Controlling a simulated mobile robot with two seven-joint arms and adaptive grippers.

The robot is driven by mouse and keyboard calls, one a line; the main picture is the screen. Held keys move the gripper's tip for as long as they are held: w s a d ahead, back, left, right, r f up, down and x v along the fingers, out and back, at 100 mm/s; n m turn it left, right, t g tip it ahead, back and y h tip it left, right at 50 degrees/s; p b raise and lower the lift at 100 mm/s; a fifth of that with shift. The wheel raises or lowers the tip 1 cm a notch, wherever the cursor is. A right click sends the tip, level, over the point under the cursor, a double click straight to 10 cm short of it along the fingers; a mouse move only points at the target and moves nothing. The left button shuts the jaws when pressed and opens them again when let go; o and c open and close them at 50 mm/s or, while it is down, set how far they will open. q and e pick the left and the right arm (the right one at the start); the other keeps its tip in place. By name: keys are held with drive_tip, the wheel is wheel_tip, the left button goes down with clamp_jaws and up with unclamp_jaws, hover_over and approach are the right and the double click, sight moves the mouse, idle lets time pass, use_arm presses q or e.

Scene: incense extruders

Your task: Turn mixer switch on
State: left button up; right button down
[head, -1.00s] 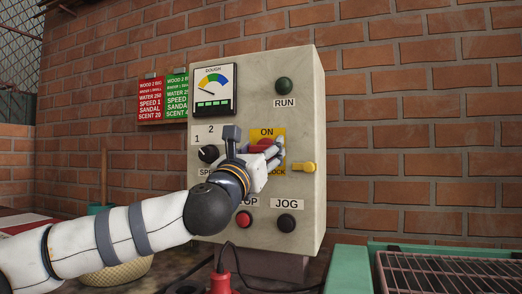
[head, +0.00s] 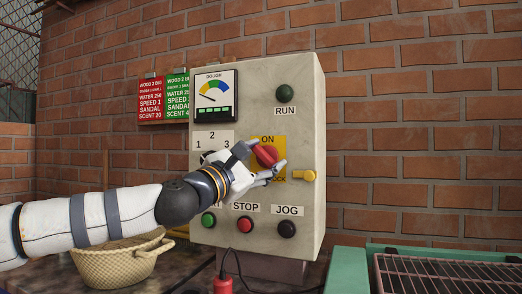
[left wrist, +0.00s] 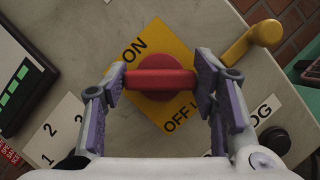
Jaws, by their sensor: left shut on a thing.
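The mixer switch is a red rotary handle (head: 266,156) on a yellow plate (head: 279,145) marked ON at the top and OFF/LOCK at the bottom. It sits on the front of a grey control box (head: 310,105). My left gripper (head: 263,163) is at the switch, its fingers closed on both ends of the handle. In the left wrist view the red handle (left wrist: 160,79) lies crosswise between the two fingertips. Relative to the lettering, the handle slants from upper left to lower right. My right gripper is not in view.
A yellow lever (head: 304,175) sticks out just right of the switch. Green (head: 208,220), red STOP (head: 245,223) and black JOG (head: 287,229) buttons lie below. A dough gauge (head: 213,95) is above left. A basket (head: 122,262) and wire rack (head: 445,272) flank the box.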

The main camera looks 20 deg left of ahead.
use_arm(q)
drive_tip(key=shift+s+r+m+g+h+p, duration=0.1)
drive_tip(key=shift+r+m+g+h+p, duration=0.2)
drive_tip(key=shift+m, duration=0.3)
drive_tip(key=shift+r+m+g+h+p, duration=0.1)
drive_tip(key=shift+m+g+p, duration=0.1)
drive_tip(key=shift+m+p, duration=0.3)
drive_tip(key=m+p, duration=0.1)
drive_tip(key=m, duration=0.1)
drive_tip(key=m+g+p, duration=0.1)
drive_tip(key=m+p, duration=0.1)
drive_tip(key=m, duration=0.1)
drive_tip(key=shift+r+g, duration=0.1)
drive_tip(key=shift+g, duration=0.2)
drive_tip(key=shift+m+g+p, duration=0.4)
drive_tip(key=shift+m+p, duration=0.4)
drive_tip(key=shift+f+m+p, duration=0.3)
drive_tip(key=shift+m+p, duration=0.1)
drive_tip(key=shift+m, duration=0.2)
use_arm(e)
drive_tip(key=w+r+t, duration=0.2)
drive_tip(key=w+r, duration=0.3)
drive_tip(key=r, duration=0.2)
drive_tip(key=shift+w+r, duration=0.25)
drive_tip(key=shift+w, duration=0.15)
use_arm(q)
drive_tip(key=shift+f, duration=0.1)
drive_tip(key=o, duration=1.2)
drive_tip(key=shift+c, duration=0.2)
